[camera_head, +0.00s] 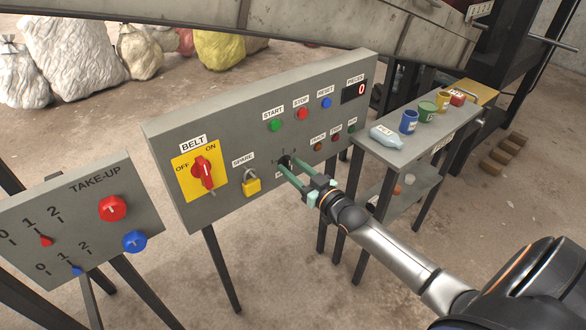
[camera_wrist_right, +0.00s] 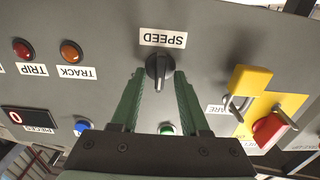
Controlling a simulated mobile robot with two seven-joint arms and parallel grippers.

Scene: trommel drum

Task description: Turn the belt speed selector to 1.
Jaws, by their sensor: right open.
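The belt speed selector is a black knob (camera_wrist_right: 158,68) on the grey control panel (camera_head: 225,120). It shows in the right wrist view by the SPEED label (camera_wrist_right: 163,40), which appears upside down there. The knob's grip bar runs nearly straight up and down in that view; I cannot read its position numbers. My right gripper (camera_head: 289,165) is at the panel's lower middle in the head view and partly covers the selector. Its green fingers (camera_wrist_right: 159,78) are open, one on each side of the knob, with gaps visible. My left gripper is not in view.
The panel also has a red BELT switch (camera_head: 203,171) on a yellow plate, a yellow padlock (camera_head: 251,184), and START (camera_head: 276,126), STOP (camera_head: 302,114) and RESET (camera_head: 326,103) buttons. A TAKE-UP panel (camera_head: 75,250) stands at left. A small grey table (camera_head: 400,158) with containers is at right.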

